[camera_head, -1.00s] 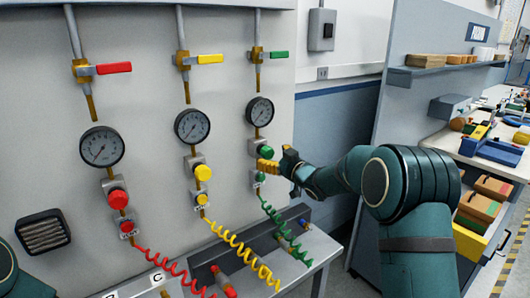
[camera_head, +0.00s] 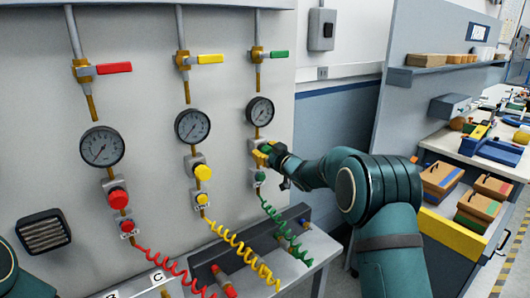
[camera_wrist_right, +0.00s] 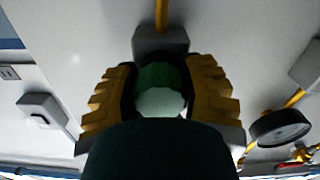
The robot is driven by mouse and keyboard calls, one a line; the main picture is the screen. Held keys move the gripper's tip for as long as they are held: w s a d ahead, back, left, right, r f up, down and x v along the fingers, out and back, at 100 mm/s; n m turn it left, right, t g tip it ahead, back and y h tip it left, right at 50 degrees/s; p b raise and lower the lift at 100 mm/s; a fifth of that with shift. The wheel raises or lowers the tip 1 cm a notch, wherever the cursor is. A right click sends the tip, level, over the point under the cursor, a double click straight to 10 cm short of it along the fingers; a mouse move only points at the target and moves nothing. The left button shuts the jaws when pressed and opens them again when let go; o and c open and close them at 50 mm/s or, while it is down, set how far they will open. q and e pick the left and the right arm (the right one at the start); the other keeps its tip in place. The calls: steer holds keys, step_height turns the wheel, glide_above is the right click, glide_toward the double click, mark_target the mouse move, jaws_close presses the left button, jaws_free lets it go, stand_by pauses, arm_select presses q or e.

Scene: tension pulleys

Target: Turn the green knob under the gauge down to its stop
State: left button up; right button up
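The green knob (camera_head: 266,149) sits on a grey valve block under the right-hand gauge (camera_head: 260,110). My right gripper (camera_head: 263,156) is at the knob, partly covering it in the head view. In the right wrist view, its yellow fingers stand apart on either side of the green knob (camera_wrist_right: 160,85), one left and one right. Whether the finger pads touch the knob is too dark to tell. The gauge's dial is too small to read in the head view. My left gripper is out of view.
A smaller green fitting (camera_head: 260,177) with a coiled green hose (camera_head: 282,225) hangs just below. The yellow knob (camera_head: 203,173) and red knob (camera_head: 118,198) are to the left. A green-handled valve (camera_head: 278,54) is above the gauge. Drawers and a workbench stand right of my arm.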

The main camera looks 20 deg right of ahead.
steer(key=shift+f+n+b, duration=0.15)
steer(key=shift+n+b, duration=1.05)
steer(key=n+b, duration=0.2)
steer(key=n, duration=0.1)
steer(key=shift+n+b, duration=1.2)
steer(key=shift+n, duration=0.3)
steer(key=o, duration=1.2)
steer(key=shift+s+d, duration=0.1)
